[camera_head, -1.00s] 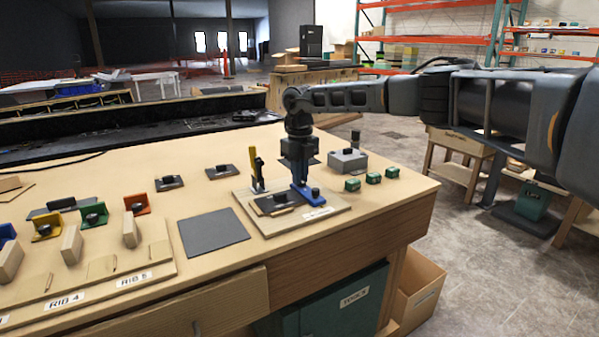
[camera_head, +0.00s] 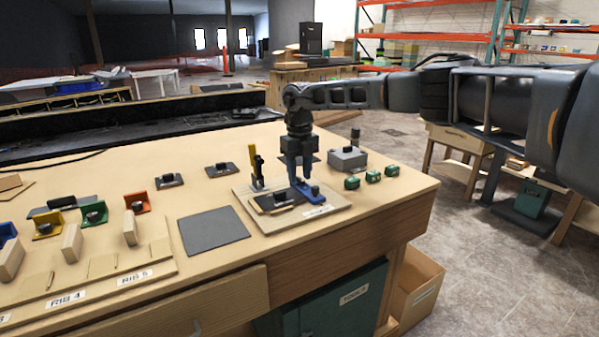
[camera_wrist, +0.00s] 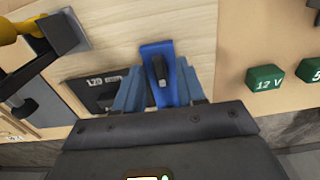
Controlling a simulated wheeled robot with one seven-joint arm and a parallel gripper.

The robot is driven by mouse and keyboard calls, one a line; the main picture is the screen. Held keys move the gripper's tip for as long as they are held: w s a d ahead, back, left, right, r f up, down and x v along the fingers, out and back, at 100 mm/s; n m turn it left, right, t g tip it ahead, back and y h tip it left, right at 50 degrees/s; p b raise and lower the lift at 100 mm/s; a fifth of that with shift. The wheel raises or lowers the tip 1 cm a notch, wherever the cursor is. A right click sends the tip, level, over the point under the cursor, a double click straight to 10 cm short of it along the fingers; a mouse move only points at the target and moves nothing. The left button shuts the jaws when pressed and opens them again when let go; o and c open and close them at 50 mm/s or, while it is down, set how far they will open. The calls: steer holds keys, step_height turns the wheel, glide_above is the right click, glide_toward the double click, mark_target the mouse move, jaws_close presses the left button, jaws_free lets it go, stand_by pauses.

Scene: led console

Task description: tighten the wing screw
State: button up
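The wing screw (camera_wrist: 158,70) is a small black part on a blue bracket (camera_wrist: 165,48). In the head view the blue bracket (camera_head: 303,198) lies at the right of a dark plate (camera_head: 273,203) on a wooden board (camera_head: 262,224), with the black screw (camera_head: 315,191) on it. My gripper (camera_wrist: 163,78) points down over the bracket. Its blue fingers stand apart, one on each side of the screw in the wrist view. Whether they touch the screw or bracket cannot be told. The head view also shows my gripper (camera_head: 302,182) low over the board.
A yellow upright clamp (camera_head: 254,166) stands left of the dark plate. A grey box (camera_head: 347,160) and several green blocks (camera_head: 352,183) sit to the right. A flat grey pad (camera_head: 213,231) lies left of the board. The bench's right edge is close by.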

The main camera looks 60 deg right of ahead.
mark_target(300, 178)
steer(key=shift+r+b, duration=0.6)
steer(key=shift+r, duration=3.3)
